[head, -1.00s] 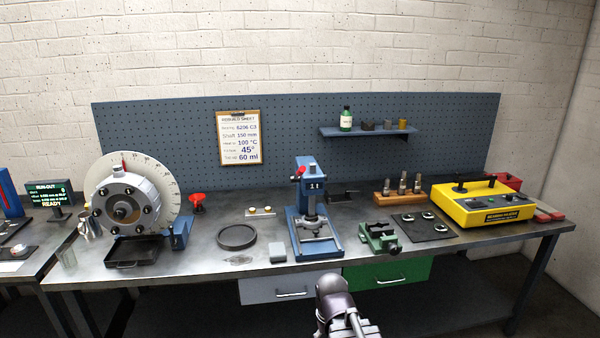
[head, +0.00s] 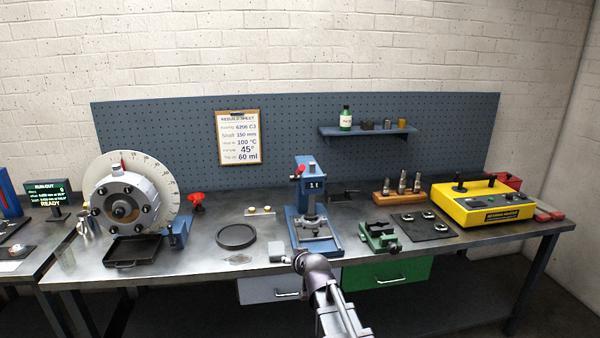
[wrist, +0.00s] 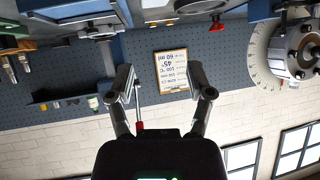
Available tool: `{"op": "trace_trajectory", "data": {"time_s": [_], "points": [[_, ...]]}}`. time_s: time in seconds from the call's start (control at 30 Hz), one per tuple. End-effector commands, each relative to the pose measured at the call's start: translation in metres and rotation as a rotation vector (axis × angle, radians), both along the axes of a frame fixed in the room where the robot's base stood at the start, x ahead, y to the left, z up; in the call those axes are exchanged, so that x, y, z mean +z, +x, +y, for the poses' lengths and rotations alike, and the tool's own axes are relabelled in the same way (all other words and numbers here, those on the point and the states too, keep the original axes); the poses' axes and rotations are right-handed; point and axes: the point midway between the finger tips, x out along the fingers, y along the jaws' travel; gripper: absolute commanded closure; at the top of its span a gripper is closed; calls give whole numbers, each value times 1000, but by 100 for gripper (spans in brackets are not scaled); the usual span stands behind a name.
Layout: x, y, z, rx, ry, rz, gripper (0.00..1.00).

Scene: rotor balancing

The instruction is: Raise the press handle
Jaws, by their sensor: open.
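The press (head: 304,205) is a blue arbor press standing at the middle of the bench in the head view. Its handle shows there as a red knob (head: 299,171) at the upper left of the press head. In the wrist view, which is upside down, a thin silver rod with a red end (wrist: 140,125), seemingly the press handle, shows between the fingers, close to the left one. My gripper (wrist: 164,88) is open, with its two fingers wide apart; I cannot tell whether one touches the rod. In the head view my arm is in front of the press base and the gripper's fingers are not clear.
A green vise (head: 380,237) and a dark mat (head: 424,228) with rings lie right of the press. A round dark dish (head: 236,236) lies left of it. A yellow box (head: 484,205) is at the right, a rotor with a dial (head: 125,200) at the left. Drawers are below.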

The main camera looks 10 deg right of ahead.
Motion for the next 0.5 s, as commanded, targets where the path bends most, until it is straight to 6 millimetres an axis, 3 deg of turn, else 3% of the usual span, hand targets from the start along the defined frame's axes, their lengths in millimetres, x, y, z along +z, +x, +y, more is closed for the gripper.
{"op": "trace_trajectory", "data": {"time_s": [0.03, 0.2, 0.5], "points": [[9, 15, 2, -8, 9, -64, 32], [47, 49, 1, -59, 37, -292, 32], [113, 86, -13, -204, 73, -667, 32]]}}
